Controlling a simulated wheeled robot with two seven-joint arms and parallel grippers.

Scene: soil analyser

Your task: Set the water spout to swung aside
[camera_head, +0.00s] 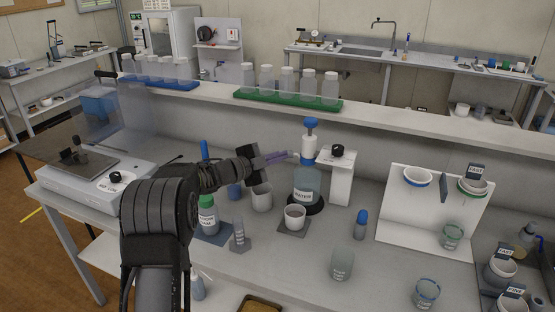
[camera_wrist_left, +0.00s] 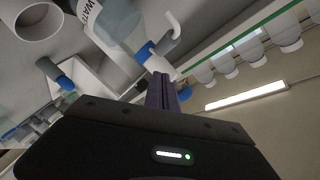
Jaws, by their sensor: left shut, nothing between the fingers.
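The water dispenser is a clear bottle labelled WATER (camera_head: 307,186) with a white and blue pump head (camera_head: 310,140), standing on a dark round base. Its thin pale spout (camera_head: 294,155) points left from the head. My left gripper (camera_head: 284,157) is shut and empty, its fingertips close to the spout; I cannot tell whether they touch it. My right gripper is not in view.
A white cup (camera_head: 295,219) stands in front of the bottle and a grey beaker (camera_head: 262,198) to its left. A white stand with a black knob (camera_head: 340,178) is just right. Behind, a shelf holds a green rack (camera_head: 290,100) of bottles. A blue-capped bottle (camera_head: 361,226) stands front right.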

